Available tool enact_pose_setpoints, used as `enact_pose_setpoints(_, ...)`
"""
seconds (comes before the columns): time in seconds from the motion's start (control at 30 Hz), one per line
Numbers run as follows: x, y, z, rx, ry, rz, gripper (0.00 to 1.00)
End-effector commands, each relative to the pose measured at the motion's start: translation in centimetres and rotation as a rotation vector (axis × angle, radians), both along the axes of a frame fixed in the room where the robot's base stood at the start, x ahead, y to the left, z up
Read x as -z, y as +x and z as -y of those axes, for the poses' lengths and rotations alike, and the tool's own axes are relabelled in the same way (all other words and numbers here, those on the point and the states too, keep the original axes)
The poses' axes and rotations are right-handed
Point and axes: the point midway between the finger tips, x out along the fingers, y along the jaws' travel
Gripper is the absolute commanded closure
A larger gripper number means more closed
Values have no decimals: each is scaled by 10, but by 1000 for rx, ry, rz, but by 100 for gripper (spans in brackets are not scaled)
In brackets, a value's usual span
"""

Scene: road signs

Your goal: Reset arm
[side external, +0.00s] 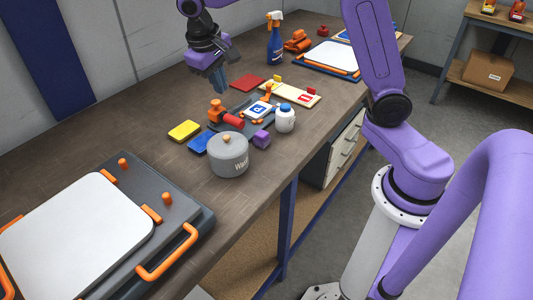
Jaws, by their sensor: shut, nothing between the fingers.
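My gripper (218,82) hangs above the far part of the workbench (165,92), fingers pointing down. It is shut and holds nothing. It is clear of the objects on the bench, above and behind the grouped pieces. My purple arm comes from the right side of the view and reaches over the bench.
A spray bottle (275,45) stands behind. A large case (75,235) fills the front left.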

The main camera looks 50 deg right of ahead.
Motion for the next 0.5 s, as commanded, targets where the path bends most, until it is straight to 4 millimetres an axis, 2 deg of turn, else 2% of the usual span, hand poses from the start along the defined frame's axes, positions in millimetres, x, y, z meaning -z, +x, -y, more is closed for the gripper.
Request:
enact_pose_setpoints(0.03,-2,-21,-7,-76,18,-10,100)
enact_pose_setpoints(0.23,0,-104,-24,-376,85,-54,100)
enact_pose_setpoints(0.37,5,-159,-23,-568,125,-81,100)
enact_pose_setpoints(0.5,15,-217,-13,-768,167,-107,100)
